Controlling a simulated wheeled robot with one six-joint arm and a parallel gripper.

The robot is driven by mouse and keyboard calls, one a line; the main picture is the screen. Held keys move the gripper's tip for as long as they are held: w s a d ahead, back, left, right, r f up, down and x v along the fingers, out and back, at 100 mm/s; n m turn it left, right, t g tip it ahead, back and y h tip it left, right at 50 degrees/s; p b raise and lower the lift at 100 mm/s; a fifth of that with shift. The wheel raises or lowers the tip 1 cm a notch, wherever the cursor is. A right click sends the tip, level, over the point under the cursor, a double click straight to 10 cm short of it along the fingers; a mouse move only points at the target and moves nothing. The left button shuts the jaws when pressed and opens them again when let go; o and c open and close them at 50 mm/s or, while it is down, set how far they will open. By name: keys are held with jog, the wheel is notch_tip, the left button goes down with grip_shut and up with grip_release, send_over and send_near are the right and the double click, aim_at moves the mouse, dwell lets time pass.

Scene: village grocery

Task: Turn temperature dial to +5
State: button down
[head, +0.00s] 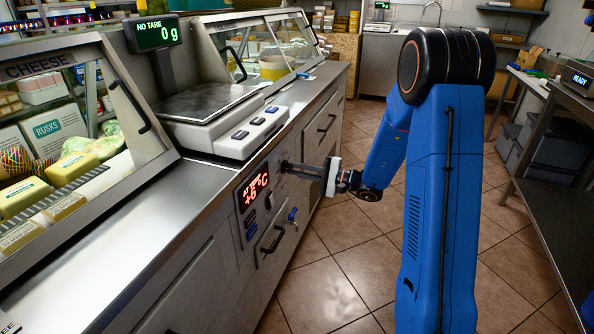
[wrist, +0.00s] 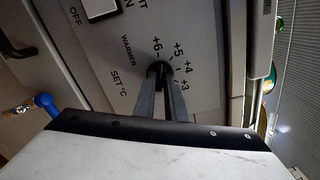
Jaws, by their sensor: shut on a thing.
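The temperature dial is a small dark knob (wrist: 160,66) on the grey control panel. Printed marks +6, +5, +4 and +3 curve around it in the wrist view. My gripper (wrist: 161,88) is shut on the dial, one finger on each side, and the fingers hide much of it. I cannot make out which mark the dial's pointer faces. In the head view my gripper (head: 291,168) reaches the counter front from the right, and the dial is mostly hidden at its tips. The red display (head: 256,188) beside it appears to read +6 °C.
A drawer handle (head: 271,240) and a blue-tipped tap or key (head: 292,216) stick out below the panel. A scale (head: 212,110) stands on the counter above. A metal shelf (head: 555,175) is at the right. The tiled floor between is clear.

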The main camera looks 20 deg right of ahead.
jog(key=m, duration=0.5)
jog(key=shift+f, duration=0.1)
dwell(0.5)
jog(key=c, duration=1.8)
grip_release()
jog(key=shift+d, duration=0.1)
jog(key=v, duration=1.7)
jog(key=shift+s, duration=0.15)
jog(key=shift+d, duration=0.1)
